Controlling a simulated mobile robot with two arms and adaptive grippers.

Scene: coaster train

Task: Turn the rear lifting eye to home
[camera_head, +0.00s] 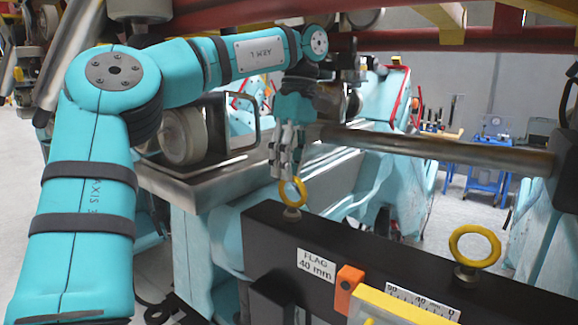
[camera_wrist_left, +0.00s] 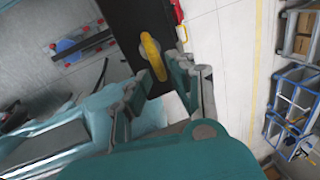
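Two yellow lifting eyes stand on the top of a black beam (camera_head: 395,270). One eye (camera_head: 301,187) is at the beam's left end, and the other eye (camera_head: 475,229) is farther right; the frames do not label which is rear. My left gripper (camera_head: 286,165) points down, just above and around the top of the left eye. In the left wrist view its fingers (camera_wrist_left: 174,88) are apart, and a yellow eye (camera_wrist_left: 152,57) shows nearly edge-on beyond the tips, nearer the left finger. I cannot tell whether a finger touches it. My right gripper is not in view.
An orange block (camera_head: 348,287) and a yellow scale bar (camera_head: 405,304) sit on the beam's front between the eyes. A metal rod (camera_head: 450,150) runs across behind the beam, right of my gripper. A grey roller (camera_head: 183,137) sits on the metal ledge at left.

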